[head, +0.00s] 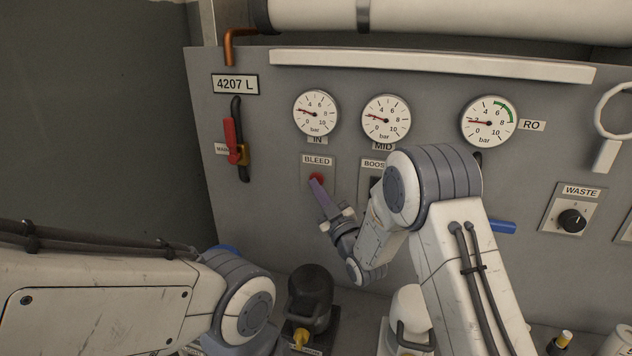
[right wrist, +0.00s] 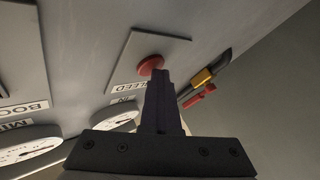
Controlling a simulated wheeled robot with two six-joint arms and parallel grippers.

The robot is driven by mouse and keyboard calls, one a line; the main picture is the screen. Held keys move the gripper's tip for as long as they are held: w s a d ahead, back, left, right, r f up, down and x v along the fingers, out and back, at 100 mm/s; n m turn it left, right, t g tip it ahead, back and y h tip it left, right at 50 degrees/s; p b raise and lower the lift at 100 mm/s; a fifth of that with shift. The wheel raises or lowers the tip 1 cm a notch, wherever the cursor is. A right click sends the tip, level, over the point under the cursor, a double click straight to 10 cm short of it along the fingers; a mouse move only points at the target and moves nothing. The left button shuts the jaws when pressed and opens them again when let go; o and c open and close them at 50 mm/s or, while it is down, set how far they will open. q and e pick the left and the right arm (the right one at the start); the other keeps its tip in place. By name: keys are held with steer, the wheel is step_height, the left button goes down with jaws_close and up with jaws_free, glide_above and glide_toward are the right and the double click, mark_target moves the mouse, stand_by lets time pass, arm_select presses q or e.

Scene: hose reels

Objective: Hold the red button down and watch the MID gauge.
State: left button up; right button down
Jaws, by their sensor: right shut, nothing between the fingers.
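The red button (head: 317,178) sits on the BLEED plate (head: 329,164); it also shows in the right wrist view (right wrist: 150,65). My right gripper (head: 316,184) is shut and empty. Its fingertips overlap the button's lower edge and look to be at or against it. I cannot tell how far the button is pressed in. The MID gauge (head: 386,119) is right of the IN gauge (head: 316,113). Its red needle points left and slightly up, near 2 bar. Part of the MID gauge (right wrist: 24,146) shows in the right wrist view. My left gripper is out of view.
A BOOST plate (head: 370,171) right of BLEED is partly hidden by my right arm. The RO gauge (head: 488,121) has a green band. A red lever (head: 231,138) is at left, a WASTE knob (head: 571,220) at right. A black object (head: 311,289) stands below.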

steer(key=shift+s+a+b, duration=0.25)
steer(key=shift+s+b, duration=0.15)
steer(key=shift+s, duration=0.5)
steer(key=shift+s+a+b, duration=0.25)
steer(key=shift+s+b, duration=0.05)
steer(key=shift+s, duration=0.5)
steer(key=shift+s+a+b, duration=0.3)
steer(key=shift+s, duration=0.45)
steer(key=shift+s+a+b, duration=0.25)
steer(key=shift+s+b, duration=0.05)
steer(key=shift+s, duration=0.5)
